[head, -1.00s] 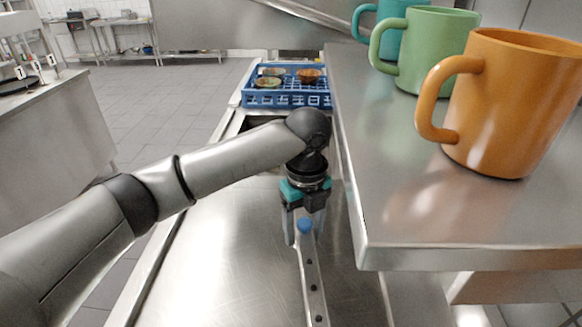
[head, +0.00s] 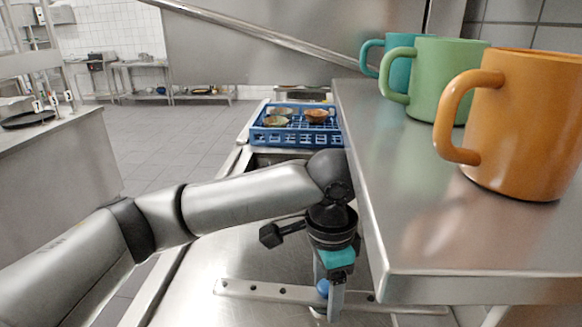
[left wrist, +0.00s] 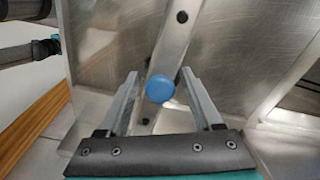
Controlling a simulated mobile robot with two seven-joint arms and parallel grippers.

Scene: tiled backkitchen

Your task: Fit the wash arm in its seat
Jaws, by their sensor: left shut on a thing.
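The wash arm (head: 255,290) is a long flat metal bar with holes and a blue knob (head: 322,287) near its middle. It lies across the head view, over the steel counter, its right part partly hidden by the shelf edge. My left gripper (head: 328,297) points down and is shut on the wash arm at the knob. In the left wrist view the wash arm (left wrist: 180,40) runs up between the fingers, with the blue knob (left wrist: 160,88) between them. I cannot make out the seat. My right gripper is not in view.
A steel shelf (head: 430,240) overhangs at the right, close to my left wrist. It bears an orange mug (head: 525,130), a green mug (head: 445,80) and a teal mug (head: 397,75). A blue rack (head: 290,135) with bowls stands farther back. The counter (head: 205,270) left of the gripper is clear.

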